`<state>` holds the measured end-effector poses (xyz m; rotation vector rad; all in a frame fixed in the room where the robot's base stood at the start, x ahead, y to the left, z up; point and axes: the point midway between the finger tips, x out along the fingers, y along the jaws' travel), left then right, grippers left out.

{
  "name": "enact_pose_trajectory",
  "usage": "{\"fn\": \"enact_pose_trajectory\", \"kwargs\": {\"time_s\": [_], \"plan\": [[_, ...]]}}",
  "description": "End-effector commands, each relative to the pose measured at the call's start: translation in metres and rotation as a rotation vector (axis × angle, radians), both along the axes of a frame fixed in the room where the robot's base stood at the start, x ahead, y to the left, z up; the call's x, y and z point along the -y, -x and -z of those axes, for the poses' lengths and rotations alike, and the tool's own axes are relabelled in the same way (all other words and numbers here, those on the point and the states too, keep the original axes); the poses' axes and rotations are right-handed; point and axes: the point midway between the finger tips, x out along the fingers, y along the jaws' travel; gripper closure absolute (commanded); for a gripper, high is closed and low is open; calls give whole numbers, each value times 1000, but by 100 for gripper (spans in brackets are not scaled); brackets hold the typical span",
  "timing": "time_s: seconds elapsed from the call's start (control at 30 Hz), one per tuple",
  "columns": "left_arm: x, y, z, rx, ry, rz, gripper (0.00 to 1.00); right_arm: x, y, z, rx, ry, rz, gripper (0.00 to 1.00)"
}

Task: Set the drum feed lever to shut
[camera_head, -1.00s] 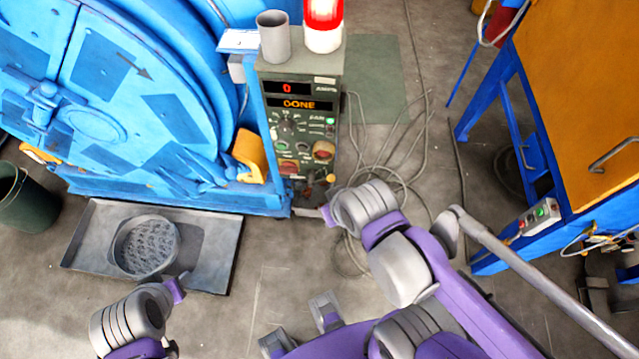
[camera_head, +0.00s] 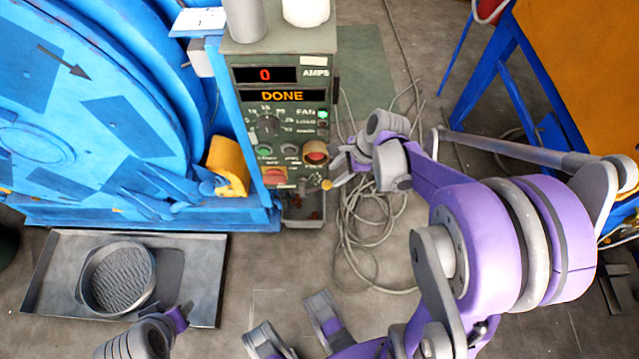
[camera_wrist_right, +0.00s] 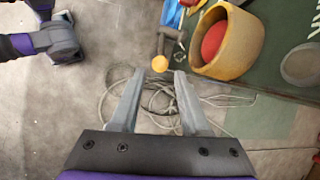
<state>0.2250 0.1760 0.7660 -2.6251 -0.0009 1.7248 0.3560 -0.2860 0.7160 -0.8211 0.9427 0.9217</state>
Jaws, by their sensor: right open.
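The control panel (camera_head: 282,125) shows "0" amps and "DONE". A small lever with a yellow ball knob (camera_head: 326,184) sticks out at its lower right, below the red button in its collar. My right gripper (camera_head: 338,167) is open beside the knob. In the right wrist view the lever's grey stem (camera_wrist_right: 167,42) ends in the yellow knob (camera_wrist_right: 160,63). The knob appears just at the opening between the fingertips (camera_wrist_right: 159,74), not gripped; contact cannot be told. The lever's position marks cannot be read. My left gripper (camera_head: 181,316) is low at the left, its jaws unclear.
The blue drum machine (camera_head: 90,110) stands left of the panel, with a yellow part (camera_head: 229,168) between. A floor tray (camera_head: 200,285) holds a round basket (camera_head: 118,278). Loose cables (camera_head: 365,235) lie right of the panel. A blue-framed orange cabinet (camera_head: 585,80) stands at right.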

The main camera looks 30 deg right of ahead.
Motion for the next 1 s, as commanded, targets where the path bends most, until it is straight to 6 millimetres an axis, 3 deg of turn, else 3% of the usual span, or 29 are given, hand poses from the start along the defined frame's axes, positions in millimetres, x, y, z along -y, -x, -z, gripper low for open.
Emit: {"fn": "enact_pose_trajectory", "kwargs": {"time_s": [0.23, 0.6, 0.8, 1.0], "plan": [[0, 0, 10, -3, 0, 0, 50, -2, -8, 23, -12, -23, 39, 54], [0, -2, 33, -12, 0, 0, 50, -21, -28, 85, -11, -20, 37, 54], [0, -2, 38, -13, 0, 0, 50, -27, -33, 101, -11, -21, 38, 54], [0, -2, 39, -14, 0, 0, 50, -28, -34, 103, -10, -20, 39, 54]]}}
